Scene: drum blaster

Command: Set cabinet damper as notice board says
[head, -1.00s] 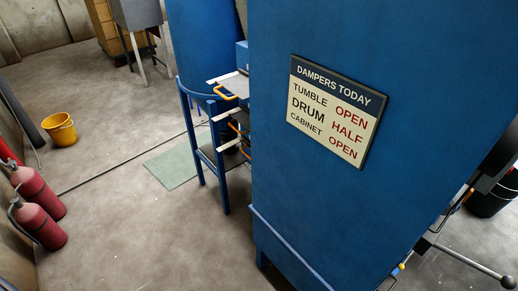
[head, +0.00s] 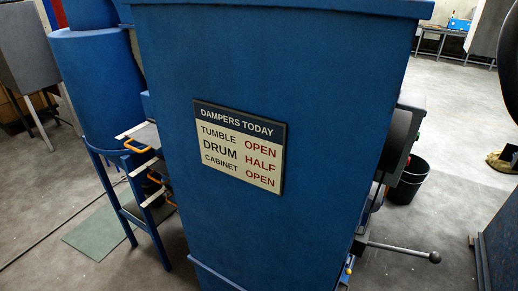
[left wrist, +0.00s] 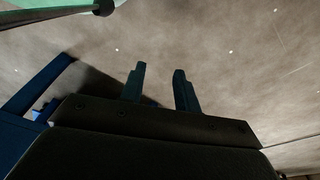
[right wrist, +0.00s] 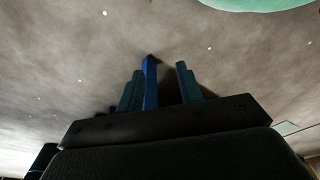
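The notice board (head: 239,146) hangs on the side of the big blue cabinet (head: 270,60) in the head view. It reads DAMPERS TODAY: TUMBLE OPEN, DRUM HALF, CABINET OPEN. I cannot tell any damper lever for certain; a metal bar with a dark ball end (head: 434,257) sticks out at the cabinet's lower right. My left gripper (left wrist: 158,82) shows in the left wrist view with its fingers apart and nothing between them. My right gripper (right wrist: 164,75) shows in the right wrist view with its fingers apart. A blue post shows between or behind them. Neither gripper shows in the head view.
A black bucket (head: 408,183) stands on the floor to the right. A dark low panel (head: 498,250) is at the right edge.

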